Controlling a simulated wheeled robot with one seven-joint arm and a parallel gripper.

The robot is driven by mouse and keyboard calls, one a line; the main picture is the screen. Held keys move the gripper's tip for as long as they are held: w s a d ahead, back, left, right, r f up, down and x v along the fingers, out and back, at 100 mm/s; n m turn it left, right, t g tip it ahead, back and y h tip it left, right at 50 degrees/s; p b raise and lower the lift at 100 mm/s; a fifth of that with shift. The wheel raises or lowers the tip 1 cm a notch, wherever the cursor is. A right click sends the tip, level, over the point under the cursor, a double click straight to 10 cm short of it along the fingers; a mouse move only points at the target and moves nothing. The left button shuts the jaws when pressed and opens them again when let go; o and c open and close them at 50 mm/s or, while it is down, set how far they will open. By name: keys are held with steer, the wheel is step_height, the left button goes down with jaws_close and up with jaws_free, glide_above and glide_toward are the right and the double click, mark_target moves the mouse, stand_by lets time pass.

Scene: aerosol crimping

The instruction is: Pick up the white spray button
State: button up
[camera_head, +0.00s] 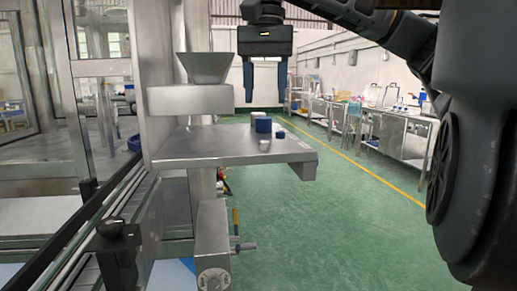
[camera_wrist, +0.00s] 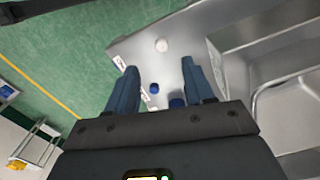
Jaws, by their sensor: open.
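The small white round piece, which looks like the white spray button (camera_head: 264,145), stands on the steel shelf (camera_head: 205,143) near its front edge. In the wrist view the white button (camera_wrist: 162,45) shows just beyond the fingertips, roughly between their lines. My gripper (camera_head: 265,90) is open and empty, pointing down above the shelf and clear of the pieces on it. Its two blue fingers also show in the wrist view (camera_wrist: 160,68), spread apart.
A larger blue cylinder (camera_head: 263,125) and a small blue piece (camera_head: 280,135) stand on the shelf near the button. A steel hopper (camera_head: 205,68) rises at the shelf's left. Glass-panelled machinery is further left. Green floor (camera_head: 340,220) is open on the right.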

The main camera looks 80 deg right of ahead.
mark_target(264, 141)
steer(key=shift+w+d+f+p, duration=0.1)
steer(key=shift+f+p, duration=0.05)
steer(key=shift+f, duration=2.05)
steer(key=shift+d+f+p, duration=0.1)
steer(key=shift+f+p, duration=0.05)
steer(key=shift+f, duration=2.05)
jaws_close()
